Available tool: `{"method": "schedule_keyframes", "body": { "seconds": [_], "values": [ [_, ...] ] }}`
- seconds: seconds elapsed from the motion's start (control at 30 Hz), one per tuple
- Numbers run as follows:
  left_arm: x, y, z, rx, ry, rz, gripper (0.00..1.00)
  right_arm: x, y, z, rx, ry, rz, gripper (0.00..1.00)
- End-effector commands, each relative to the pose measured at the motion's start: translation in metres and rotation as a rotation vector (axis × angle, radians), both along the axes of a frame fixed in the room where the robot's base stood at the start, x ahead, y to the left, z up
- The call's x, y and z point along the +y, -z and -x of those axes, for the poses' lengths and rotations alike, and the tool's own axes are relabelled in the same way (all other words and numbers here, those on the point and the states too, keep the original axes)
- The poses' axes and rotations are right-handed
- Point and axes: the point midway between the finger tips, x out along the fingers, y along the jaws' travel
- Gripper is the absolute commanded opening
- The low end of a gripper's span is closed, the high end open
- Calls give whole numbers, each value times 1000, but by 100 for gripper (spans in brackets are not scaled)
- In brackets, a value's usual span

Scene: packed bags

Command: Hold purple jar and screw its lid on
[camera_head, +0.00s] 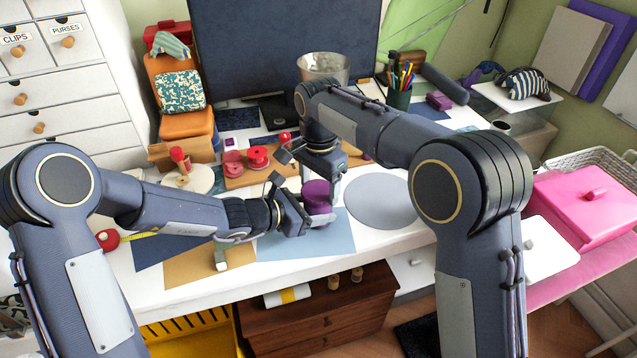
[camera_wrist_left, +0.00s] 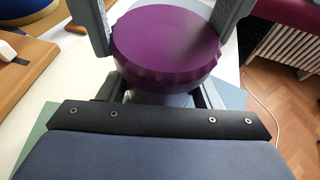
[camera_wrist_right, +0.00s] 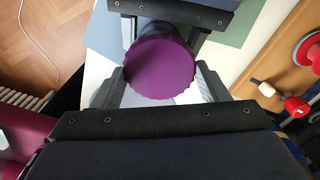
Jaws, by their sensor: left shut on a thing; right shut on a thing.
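The purple lid (camera_head: 316,188) with a ridged rim sits at the top of the purple jar (camera_head: 321,217), over the blue mat. My left gripper (camera_head: 308,211) comes in from the left and is shut on the jar body, below the lid. In the left wrist view the lid (camera_wrist_left: 168,45) hides most of the jar. My right gripper (camera_head: 320,172) points down from above and is shut on the lid. In the right wrist view the round lid top (camera_wrist_right: 160,68) lies between its fingers. I cannot tell whether the lid is threaded or just resting.
A grey round mat (camera_head: 381,201) lies right of the jar. Red spools (camera_head: 258,157) stand on a wooden board behind. A dark monitor (camera_head: 285,45) and a pen cup (camera_head: 398,94) stand at the back. A pink box (camera_head: 585,205) is at the right.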

Motion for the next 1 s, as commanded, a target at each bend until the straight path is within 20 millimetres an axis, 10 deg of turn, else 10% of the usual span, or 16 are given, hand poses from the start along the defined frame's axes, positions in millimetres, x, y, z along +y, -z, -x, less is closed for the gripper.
{"method": "schedule_keyframes", "body": {
  "seconds": [0.5, 0.9, 0.93, 1.0],
  "values": [
    [0, 0, 0, 1, 0, -1, 0, 1, 0, 5, -2, 1347, 1, 46],
    [0, 0, 0, 0, 1, -1, 0, 0, 0, 4, 0, 1460, -1, 46],
    [0, 0, 0, 0, 1, -1, 0, 0, 0, 4, 0, 1460, -1, 69],
    [0, 0, 0, 1, 1, -1, 0, 0, 0, 4, 0, 1460, -1, 78]
  ]
}}
